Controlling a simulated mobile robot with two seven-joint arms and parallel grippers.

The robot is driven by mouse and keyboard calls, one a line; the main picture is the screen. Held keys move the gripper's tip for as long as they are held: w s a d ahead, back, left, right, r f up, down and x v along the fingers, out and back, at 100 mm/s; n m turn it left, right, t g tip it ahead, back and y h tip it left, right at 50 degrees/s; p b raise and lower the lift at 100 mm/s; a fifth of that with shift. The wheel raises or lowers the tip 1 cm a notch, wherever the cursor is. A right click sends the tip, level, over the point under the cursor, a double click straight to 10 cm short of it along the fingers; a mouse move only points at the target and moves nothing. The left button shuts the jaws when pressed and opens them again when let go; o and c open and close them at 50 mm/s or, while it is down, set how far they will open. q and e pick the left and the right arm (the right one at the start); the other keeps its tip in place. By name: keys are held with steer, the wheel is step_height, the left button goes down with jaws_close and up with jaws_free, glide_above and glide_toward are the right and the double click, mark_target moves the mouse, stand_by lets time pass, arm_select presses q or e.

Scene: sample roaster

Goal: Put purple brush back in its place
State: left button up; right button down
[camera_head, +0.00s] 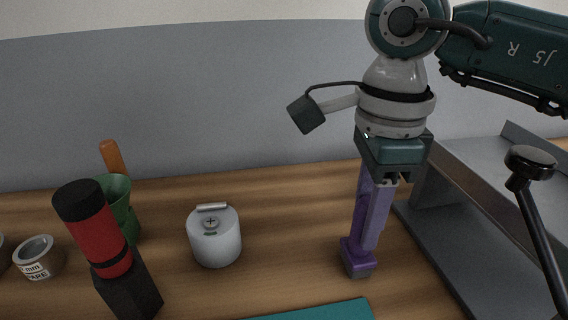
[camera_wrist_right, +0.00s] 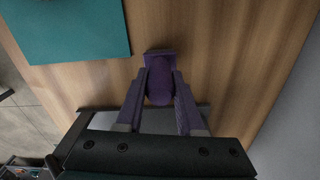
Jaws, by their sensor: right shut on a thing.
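The purple brush (camera_head: 357,258) is upright in the head view, right of centre, with its grey bristle end down at the wooden table. I cannot tell whether the bristles touch the wood. My right gripper (camera_head: 367,236) points down and is shut on the brush, its long purple fingers hiding most of the handle. In the right wrist view the dark purple brush (camera_wrist_right: 160,88) sits between the two fingertips (camera_wrist_right: 162,73), its wider end beyond them. The brush's own place cannot be made out. My left gripper is not in view.
A grey metal tray-like structure (camera_head: 447,240) and a black-knobbed lever (camera_head: 531,163) stand right. A white canister (camera_head: 214,240), green cup (camera_head: 119,191), red-black cylinder (camera_head: 100,232) and small tin (camera_head: 39,258) stand left. A teal mat (camera_head: 318,312) lies in front. Wood between canister and brush is clear.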

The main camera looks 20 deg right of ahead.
steer(key=shift+w, duration=0.1)
steer(key=shift+f, duration=0.2)
steer(key=c, duration=0.5)
jaws_free()
steer(key=shift+r, duration=0.1)
